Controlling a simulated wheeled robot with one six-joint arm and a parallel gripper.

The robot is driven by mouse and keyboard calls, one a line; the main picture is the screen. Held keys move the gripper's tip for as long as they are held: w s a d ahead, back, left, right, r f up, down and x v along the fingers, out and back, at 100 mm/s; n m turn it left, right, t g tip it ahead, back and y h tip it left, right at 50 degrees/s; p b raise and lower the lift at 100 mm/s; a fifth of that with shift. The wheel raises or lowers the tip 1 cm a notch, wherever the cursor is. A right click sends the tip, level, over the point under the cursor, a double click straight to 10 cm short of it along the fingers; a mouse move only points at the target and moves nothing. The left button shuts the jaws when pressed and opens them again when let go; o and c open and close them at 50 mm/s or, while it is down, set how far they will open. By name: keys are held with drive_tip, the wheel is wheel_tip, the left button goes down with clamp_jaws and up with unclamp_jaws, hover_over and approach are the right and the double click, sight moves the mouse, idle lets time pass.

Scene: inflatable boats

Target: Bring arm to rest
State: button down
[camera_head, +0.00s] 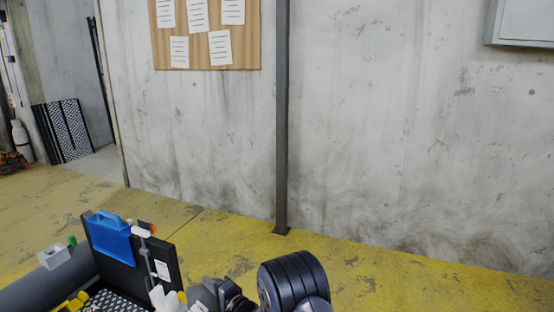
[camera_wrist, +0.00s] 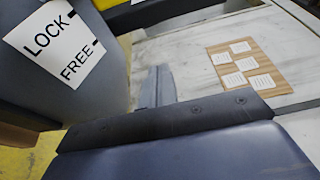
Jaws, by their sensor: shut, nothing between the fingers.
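My gripper (camera_wrist: 165,122) shows in the wrist view as a dark bar across the lower middle. It is shut and empty. In the head view, my arm's black ribbed part shows at the bottom, right of centre. The gripper's fingertips cannot be made out there. The arm is low, near the cargo on my own body.
A blue case (camera_head: 110,238) stands with small items at the lower left, close to my arm. A grey post (camera_head: 282,120) stands against the concrete wall (camera_head: 400,130). A notice board (camera_head: 168,55) hangs there. The yellow floor (camera_head: 420,285) at right looks clear.

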drive_tip(key=v, duration=0.8)
drive_tip(key=shift+b, duration=0.35)
drive_tip(key=shift+r, duration=0.15)
